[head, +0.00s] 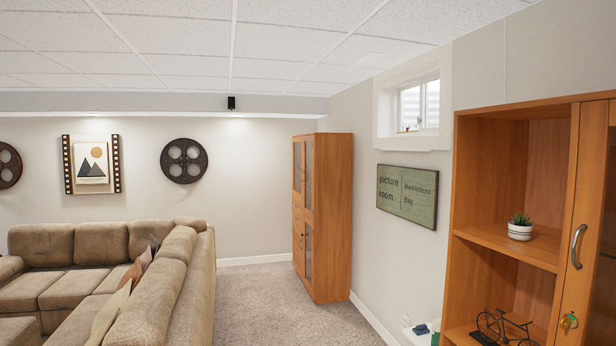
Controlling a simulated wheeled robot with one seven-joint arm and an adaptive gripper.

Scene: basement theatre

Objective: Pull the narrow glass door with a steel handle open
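The narrow glass door (583,180) has an orange-brown wooden frame and stands at the far right, cut off by the picture edge. Only a strip of its glass (607,215) shows. Its curved steel handle (578,246) stands upright on the near stile beside the open shelves. My gripper is not in view.
Open shelves (507,245) beside the door hold a potted plant (520,227) and a bicycle model (500,327). A tall cabinet (332,215) stands further back along the wall. A brown sofa (160,290) is at left. Carpet (265,310) between them is clear.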

